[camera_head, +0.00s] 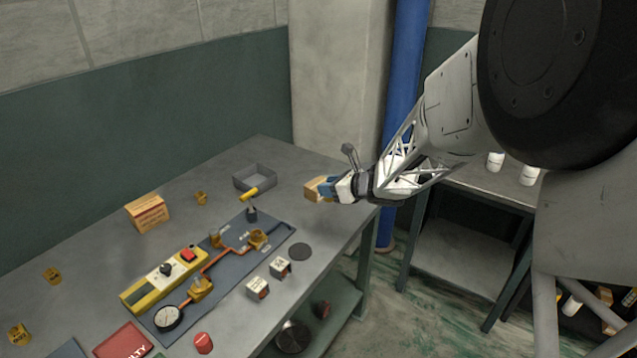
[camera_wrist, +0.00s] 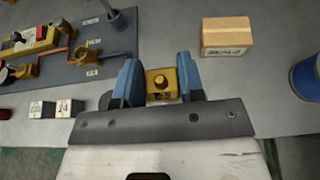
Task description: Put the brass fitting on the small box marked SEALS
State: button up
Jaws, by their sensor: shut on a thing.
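My gripper (camera_head: 328,189) hangs over the right end of the workbench, with blue fingers. In the head view the fitting cannot be made out. A small cardboard box (camera_wrist: 228,38) lies ahead and to the right of the fingers in the wrist view, apart from the fitting. Its dark lettering is too blurred to read surely. In the head view this box (camera_head: 312,188) shows just left of the fingers, partly covered by them.
A grey open tray (camera_head: 268,180) stands behind the blue-grey panel with valves and gauge. A larger cardboard box (camera_head: 148,212) stands farther left. Two small labelled cubes (camera_head: 258,287) (camera_head: 280,267) and a dark disc (camera_head: 300,251) lie near the front edge. A blue pipe (camera_head: 405,90) rises behind.

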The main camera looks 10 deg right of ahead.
jog(key=shift+w, duration=0.1)
jog(key=w, duration=0.5)
jog(key=w+f, duration=0.1)
jog(key=w, duration=0.9)
jog(key=shift+w+f, duration=0.25)
jog(key=shift+w, duration=0.15)
jog(key=shift+f, duration=1.7)
jog(key=shift+f, duration=0.2)
jog(key=o, duration=1)
jog(key=shift+r, duration=0.2)
